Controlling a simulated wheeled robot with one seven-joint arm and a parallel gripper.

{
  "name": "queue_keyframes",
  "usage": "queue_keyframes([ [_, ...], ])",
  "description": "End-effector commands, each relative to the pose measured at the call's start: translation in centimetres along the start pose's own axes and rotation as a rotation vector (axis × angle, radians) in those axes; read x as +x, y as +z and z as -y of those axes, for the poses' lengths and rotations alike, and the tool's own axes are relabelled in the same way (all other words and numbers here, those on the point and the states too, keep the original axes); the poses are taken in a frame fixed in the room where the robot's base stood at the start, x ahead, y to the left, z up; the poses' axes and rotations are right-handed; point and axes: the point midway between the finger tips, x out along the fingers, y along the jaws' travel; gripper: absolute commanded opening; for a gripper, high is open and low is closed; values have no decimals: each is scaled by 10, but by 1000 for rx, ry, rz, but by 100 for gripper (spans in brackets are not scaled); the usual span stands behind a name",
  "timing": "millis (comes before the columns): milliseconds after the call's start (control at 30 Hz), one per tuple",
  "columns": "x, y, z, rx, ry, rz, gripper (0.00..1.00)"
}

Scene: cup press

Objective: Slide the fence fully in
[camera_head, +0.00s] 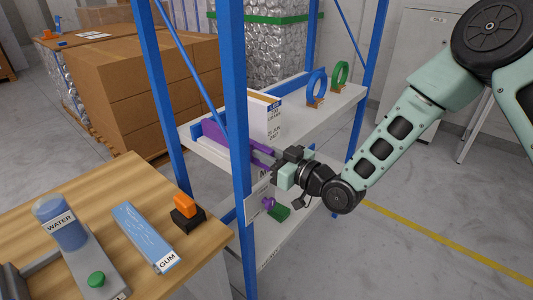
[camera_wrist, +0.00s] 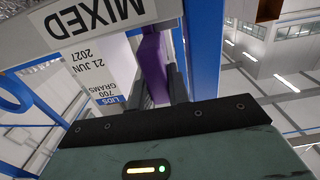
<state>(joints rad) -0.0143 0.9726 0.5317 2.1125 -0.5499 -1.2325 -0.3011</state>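The purple fence (camera_head: 213,131) stands on the upper shelf, beside the white box labelled LIDS (camera_head: 264,116). Its front end reaches the shelf's front edge, partly behind the blue post. My gripper (camera_head: 268,159) is at that front end, just right of the post. In the wrist view the purple fence (camera_wrist: 154,66) runs between the dark fingers of my gripper (camera_wrist: 160,90), which look closed on it. The LIDS box also shows in the wrist view (camera_wrist: 106,75). The fence's far end and how deep it sits are not clear.
The shelf unit has a blue post (camera_head: 236,130) close to my gripper.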

Motion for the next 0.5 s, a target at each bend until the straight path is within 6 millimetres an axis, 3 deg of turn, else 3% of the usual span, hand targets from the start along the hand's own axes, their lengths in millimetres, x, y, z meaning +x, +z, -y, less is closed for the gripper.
queue_keyframes([
  [267,0,0,-5,-2,1,-1,0],
  [500,-1,3,-46,-5,5,-1,0],
])
